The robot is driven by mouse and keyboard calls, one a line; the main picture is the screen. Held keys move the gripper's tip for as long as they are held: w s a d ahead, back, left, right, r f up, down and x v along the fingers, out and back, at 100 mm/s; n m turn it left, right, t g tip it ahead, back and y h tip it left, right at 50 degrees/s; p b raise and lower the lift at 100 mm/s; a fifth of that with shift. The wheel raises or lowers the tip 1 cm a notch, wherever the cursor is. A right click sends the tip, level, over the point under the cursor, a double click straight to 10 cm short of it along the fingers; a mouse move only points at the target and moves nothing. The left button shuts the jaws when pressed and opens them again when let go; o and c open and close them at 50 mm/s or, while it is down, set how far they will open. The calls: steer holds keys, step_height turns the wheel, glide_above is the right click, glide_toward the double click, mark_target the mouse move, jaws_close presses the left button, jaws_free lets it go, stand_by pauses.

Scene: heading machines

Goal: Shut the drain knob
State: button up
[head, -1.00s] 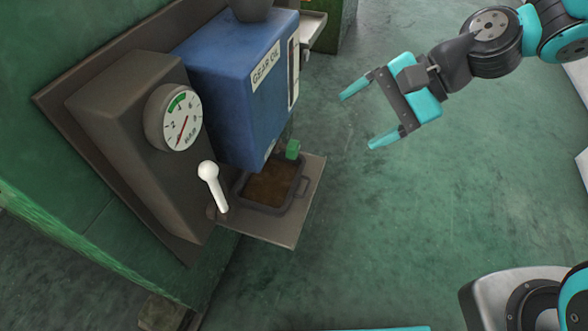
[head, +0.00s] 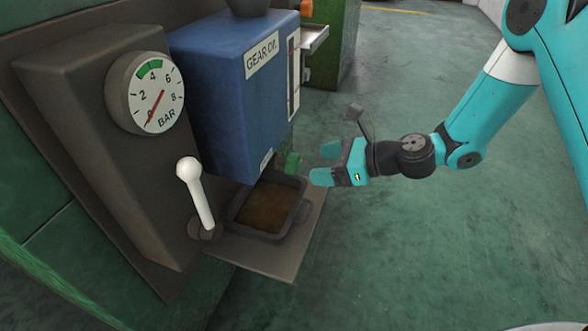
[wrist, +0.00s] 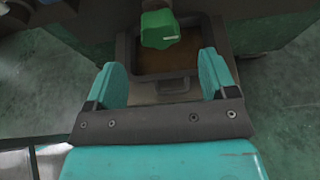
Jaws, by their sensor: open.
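The green drain knob (head: 293,163) sticks out low on the blue gear oil tank (head: 235,95), above the pan. In the wrist view the knob (wrist: 159,29) is ahead of my fingers, near the top middle, and roughly centred between them. My gripper (head: 326,165) is open and empty, just right of the knob in the head view. Its two teal fingers also show in the wrist view (wrist: 163,80), spread wide and apart from the knob.
A dark pan (head: 240,226) with brown liquid sits on a shelf (head: 268,262) under the tank. A white-handled lever (head: 195,190) and a pressure gauge (head: 146,93) stand at the left. Open green floor (head: 420,245) lies to the right.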

mark_target(298, 166)
steer(key=b+x, duration=0.1)
steer(key=x, duration=0.6)
steer(key=shift+w+a+f, duration=0.15)
steer(key=shift+a, duration=0.15)
steer(key=c, duration=0.9)
